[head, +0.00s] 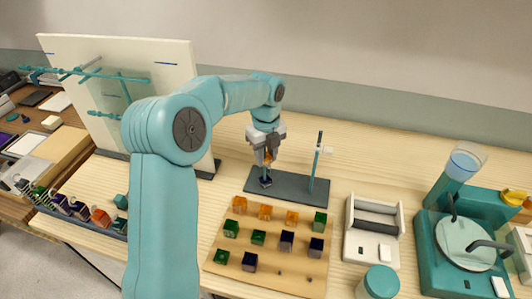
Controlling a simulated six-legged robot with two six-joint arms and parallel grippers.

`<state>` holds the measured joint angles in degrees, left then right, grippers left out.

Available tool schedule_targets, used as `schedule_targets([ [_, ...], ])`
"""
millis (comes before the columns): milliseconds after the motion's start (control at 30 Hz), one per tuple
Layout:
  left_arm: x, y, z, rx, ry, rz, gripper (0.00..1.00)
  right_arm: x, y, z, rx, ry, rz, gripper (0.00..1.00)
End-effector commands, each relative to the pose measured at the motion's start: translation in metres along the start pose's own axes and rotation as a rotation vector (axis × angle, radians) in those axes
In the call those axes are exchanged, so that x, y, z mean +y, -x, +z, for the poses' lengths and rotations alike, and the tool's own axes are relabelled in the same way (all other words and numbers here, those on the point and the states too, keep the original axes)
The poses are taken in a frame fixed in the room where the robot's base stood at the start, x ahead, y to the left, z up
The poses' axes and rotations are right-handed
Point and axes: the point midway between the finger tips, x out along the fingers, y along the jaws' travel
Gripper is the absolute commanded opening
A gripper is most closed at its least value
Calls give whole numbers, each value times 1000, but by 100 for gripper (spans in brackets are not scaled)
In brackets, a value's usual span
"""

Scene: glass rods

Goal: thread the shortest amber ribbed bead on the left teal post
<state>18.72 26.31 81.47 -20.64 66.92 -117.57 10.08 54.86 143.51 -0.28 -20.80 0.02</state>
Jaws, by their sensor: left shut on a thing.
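My left gripper (267,156) is shut on an amber bead (266,157) and holds it upright over the left part of a dark base plate (289,187). A dark purple bead (265,181) sits low on the plate under the gripper, around the left post as far as I can tell. The left post is mostly hidden by the gripper and beads. A teal post (315,165) with a dark tip stands on the plate's right part. Whether the held bead is around the left post or just above it, I cannot tell. My right gripper is not in view.
A wooden board (275,270) in front holds several amber, green and purple beads. A rack of beads (80,217) lies at left, a white panel with teal rods (165,62) behind it. A white tray (372,254), teal jar (380,282) and teal device (432,258) stand at right.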

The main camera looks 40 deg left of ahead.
Motion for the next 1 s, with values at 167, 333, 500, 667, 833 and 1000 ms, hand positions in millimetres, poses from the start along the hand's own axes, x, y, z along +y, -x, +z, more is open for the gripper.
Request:
schedule_targets([
  [167,0,-1,0,0,0,0,4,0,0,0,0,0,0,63],
  [333,0,-1,0,0,0,0,4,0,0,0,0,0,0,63],
  [500,0,-1,0,0,0,0,53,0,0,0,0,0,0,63],
  [667,0,-1,0,0,0,0,63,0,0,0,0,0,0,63],
  [833,0,0,0,0,0,0,63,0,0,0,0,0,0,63],
  [1000,-1,19,0,-2,1,-3,63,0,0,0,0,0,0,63],
])
